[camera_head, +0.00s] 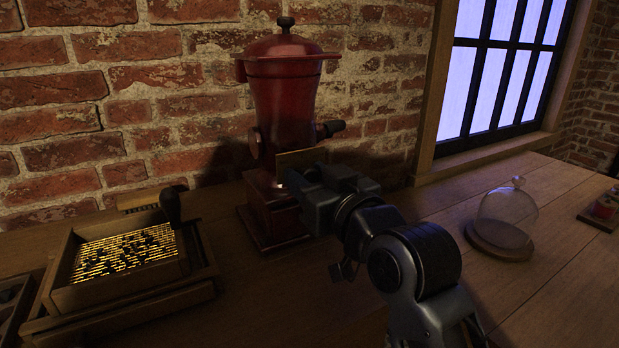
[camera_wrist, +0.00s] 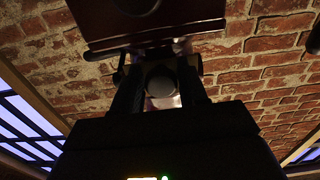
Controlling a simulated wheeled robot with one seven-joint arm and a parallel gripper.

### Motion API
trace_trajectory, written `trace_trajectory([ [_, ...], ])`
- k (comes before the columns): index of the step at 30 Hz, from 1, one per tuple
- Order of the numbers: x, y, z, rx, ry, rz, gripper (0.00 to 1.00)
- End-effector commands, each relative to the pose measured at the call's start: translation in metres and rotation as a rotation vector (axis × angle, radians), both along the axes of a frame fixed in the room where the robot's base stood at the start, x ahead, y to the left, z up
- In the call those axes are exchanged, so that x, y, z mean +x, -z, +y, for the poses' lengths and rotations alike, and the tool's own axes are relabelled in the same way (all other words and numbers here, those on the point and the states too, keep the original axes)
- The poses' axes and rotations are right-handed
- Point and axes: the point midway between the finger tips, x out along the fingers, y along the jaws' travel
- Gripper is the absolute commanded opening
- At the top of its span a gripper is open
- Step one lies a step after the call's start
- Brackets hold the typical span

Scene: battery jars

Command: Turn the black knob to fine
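A dark red grinder (camera_head: 287,92) stands against the brick wall. A black knob (camera_head: 330,128) on a short stem sticks out from its right side. A brass-coloured plate (camera_head: 300,158) shows on its front, partly covered by my gripper (camera_head: 290,180), which is right at the grinder's front. In the wrist view, the two fingers of my gripper (camera_wrist: 160,92) stand apart on either side of a round dark knob-like end (camera_wrist: 160,80). I cannot tell whether they touch it. The grinder's red body (camera_wrist: 150,22) fills the top. No markings are readable.
A wooden tray (camera_head: 130,290) with a lit yellow grid and black pieces lies at left. A glass dome (camera_head: 508,213) on a wooden base stands at right, with a small red item (camera_head: 605,206) beyond. The counter between grinder and dome is mostly clear. A window (camera_head: 500,70) is behind.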

Motion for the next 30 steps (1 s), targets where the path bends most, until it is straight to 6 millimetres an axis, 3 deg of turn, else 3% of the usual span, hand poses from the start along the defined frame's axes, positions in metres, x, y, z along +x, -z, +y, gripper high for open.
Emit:
trace_trajectory([
  [8, -0.004, 0.0, -0.002, 0.001, -0.001, 0.0, 0.42],
  [21, -0.056, 0.001, -0.038, 0.002, 0.0, 0.001, 0.42],
  [30, -0.065, 0.0, -0.044, 0.001, 0.0, -0.001, 0.42],
])
